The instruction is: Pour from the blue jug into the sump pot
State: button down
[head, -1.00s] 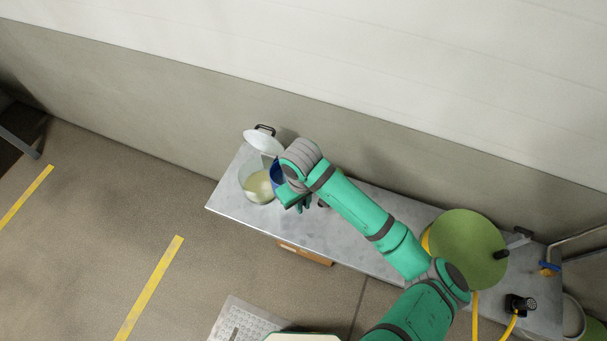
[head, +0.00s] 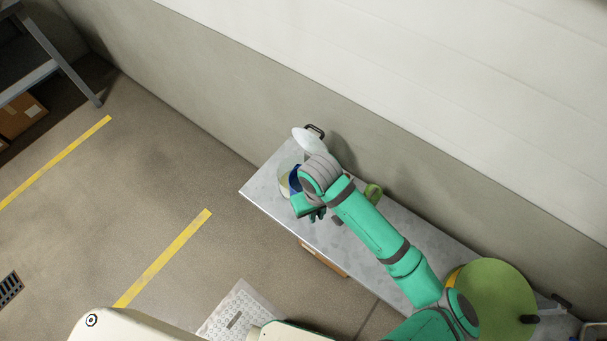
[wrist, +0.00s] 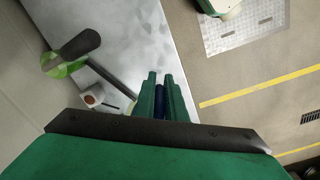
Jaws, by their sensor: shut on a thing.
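The blue jug (head: 295,178) shows in the head view at the left end of the metal bench, partly hidden by my wrist. My gripper (head: 316,213) is shut on it. In the wrist view my gripper (wrist: 161,82) has a strip of the blue jug (wrist: 160,101) between its fingers. The pale, see-through sump pot (head: 284,180) stands at the bench's left end, close against the jug in the picture. Its white lid (head: 307,140) is tipped open towards the wall. The jug's mouth and any stream are hidden, and I cannot tell its tilt.
The metal bench (head: 262,191) runs along the wall. A large green round thing (head: 490,295) is at the bench's right. The floor in front is mostly open.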

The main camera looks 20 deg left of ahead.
jog(key=s+a+f+m, duration=0.8)
jog(key=s+a+f, duration=0.75)
jog(key=a, duration=0.35)
jog(key=w+a+f+m, duration=0.1)
jog(key=a+f+m, duration=0.3)
jog(key=a, duration=0.6)
jog(key=a+f+m, duration=0.3)
jog(key=a+m, duration=0.2)
jog(key=a, duration=0.5)
jog(key=w+a+r+m, duration=0.3)
jog(key=w, duration=0.8)
jog(key=w+a+r+m, duration=0.3)
jog(key=w, duration=0.8)
jog(key=w+d+r+m, duration=0.2)
jog(key=w+d+r, duration=0.1)
jog(key=w, duration=0.4)
jog(key=w+d+r+m, duration=0.1)
jog(key=w+d+r, duration=0.15)
jog(key=w, duration=0.35)
jog(key=w+d+r+m, duration=0.1)
jog(key=w+d+m, duration=0.6)
jog(key=d, duration=0.4)
jog(key=shift+w+m, duration=0.4)
jog(key=shift+w, duration=0.4)
jog(key=shift+r+y, duration=0.15)
jog(key=shift+y, duration=0.15)
